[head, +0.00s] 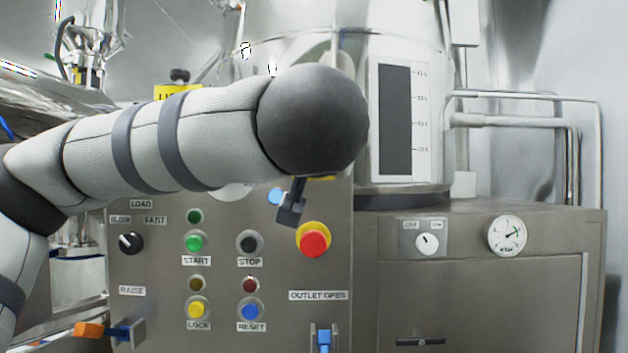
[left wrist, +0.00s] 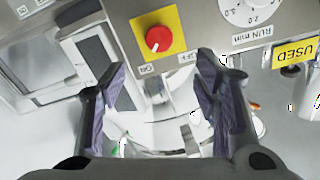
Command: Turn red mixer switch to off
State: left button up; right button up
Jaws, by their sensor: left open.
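The red mixer switch (left wrist: 159,39) is a round red knob on a yellow plate (left wrist: 178,22), with ON and OFF labels at the plate's lower edge in the left wrist view. A small pale mark on the knob seems to lie toward the ON label (left wrist: 147,69). My left gripper (left wrist: 162,66) is open and empty; its two fingers stand apart on either side below the knob, and I see no contact. In the head view the left arm hides the switch, and only a dark finger of the left gripper (head: 291,208) shows below it. My right gripper is not in view.
A red mushroom button (head: 313,239) on a yellow collar sits just below the left gripper. Several push buttons, including START (head: 194,242) and RESET (head: 250,310), cover the panel.

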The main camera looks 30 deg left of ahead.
pick_arm(q)
jog(key=x, duration=1.2)
jog(key=shift+w, duration=0.1)
jog(key=c, duration=1.1)
